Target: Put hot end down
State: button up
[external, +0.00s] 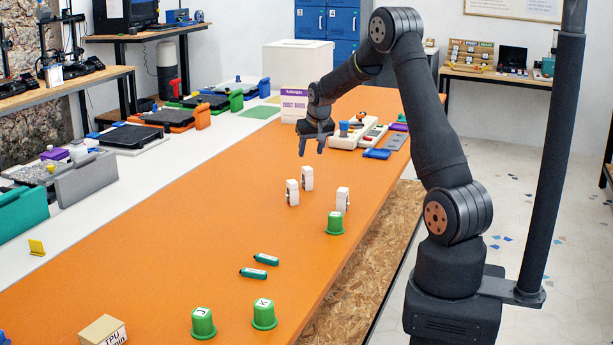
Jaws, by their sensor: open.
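My gripper (311,149) hangs over the orange table (190,235), fingers pointing down and apart. I see nothing between the fingers. Three small white upright pieces stand below and nearer the camera: one on the left (292,192), one behind it (307,178) and one on the right (342,199). I cannot tell whether any of them is the hot end. A white tool tray (345,141) with small parts, some blue and red, lies just right of the gripper; its contents are too small to name.
A green cap (335,223) stands near the right table edge. Two teal cylinders (266,259) (254,273) lie mid-table. Two more green caps (264,314) (203,323) and a TPU box (103,331) are in front. A dust bags box (294,105) stands behind the gripper. The table's left middle is clear.

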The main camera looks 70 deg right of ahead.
aim_at(307, 167)
jog(key=shift+v, duration=1.75)
jog(key=x, duration=1.2)
jog(key=shift+r, duration=1.1)
